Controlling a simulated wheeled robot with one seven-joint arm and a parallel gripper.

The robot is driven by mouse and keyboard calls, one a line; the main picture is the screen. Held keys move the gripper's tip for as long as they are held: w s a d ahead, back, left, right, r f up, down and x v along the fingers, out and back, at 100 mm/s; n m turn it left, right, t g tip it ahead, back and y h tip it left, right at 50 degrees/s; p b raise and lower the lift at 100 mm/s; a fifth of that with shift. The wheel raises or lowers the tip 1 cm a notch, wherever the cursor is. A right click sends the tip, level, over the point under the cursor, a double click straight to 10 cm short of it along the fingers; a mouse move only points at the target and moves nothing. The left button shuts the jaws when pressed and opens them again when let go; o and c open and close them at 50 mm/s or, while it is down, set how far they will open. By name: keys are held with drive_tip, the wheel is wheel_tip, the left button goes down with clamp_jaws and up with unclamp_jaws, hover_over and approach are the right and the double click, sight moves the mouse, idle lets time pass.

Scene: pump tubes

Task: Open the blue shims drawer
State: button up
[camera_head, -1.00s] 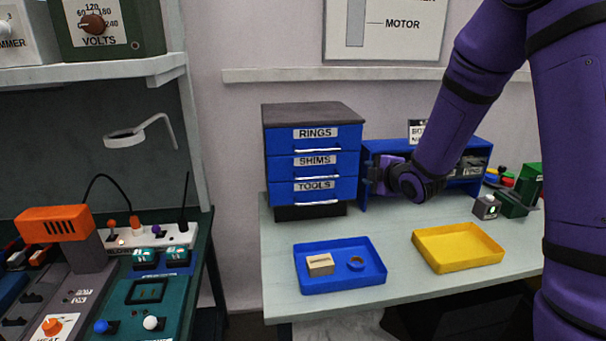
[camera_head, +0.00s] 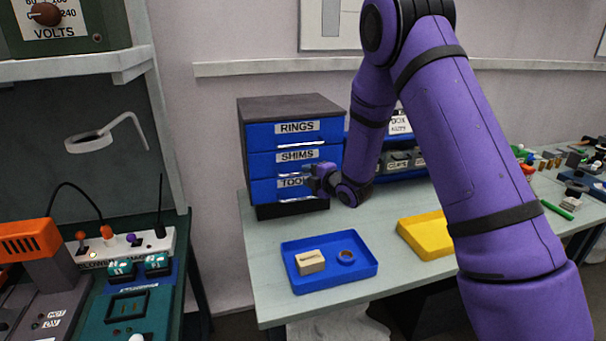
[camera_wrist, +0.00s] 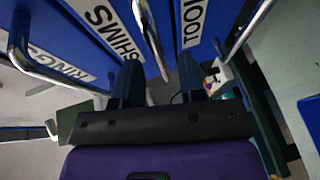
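The blue SHIMS drawer (camera_head: 296,162) is the middle one of a three-drawer cabinet with a dark top. It looks shut. Its chrome handle shows in the wrist view (camera_wrist: 148,35), beside the SHIMS label. My gripper (camera_head: 312,178) is in front of the cabinet's right part, at about the height between the SHIMS and TOOLS drawers, hiding part of the TOOLS label. In the wrist view my gripper's two dark fingers (camera_wrist: 159,68) are apart, and the SHIMS handle runs between them in the picture. I see no clear contact with it.
The RINGS drawer (camera_head: 296,134) is above and the TOOLS drawer (camera_head: 285,188) below, both with chrome handles. A blue tray (camera_head: 330,281) with a beige block and a ring lies on the table in front. A yellow tray (camera_head: 425,240) is to its right. Bare table lies between cabinet and trays.

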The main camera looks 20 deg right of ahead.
sight(303, 173)
drive_tip(key=shift+x, duration=1.6)
clamp_jaws()
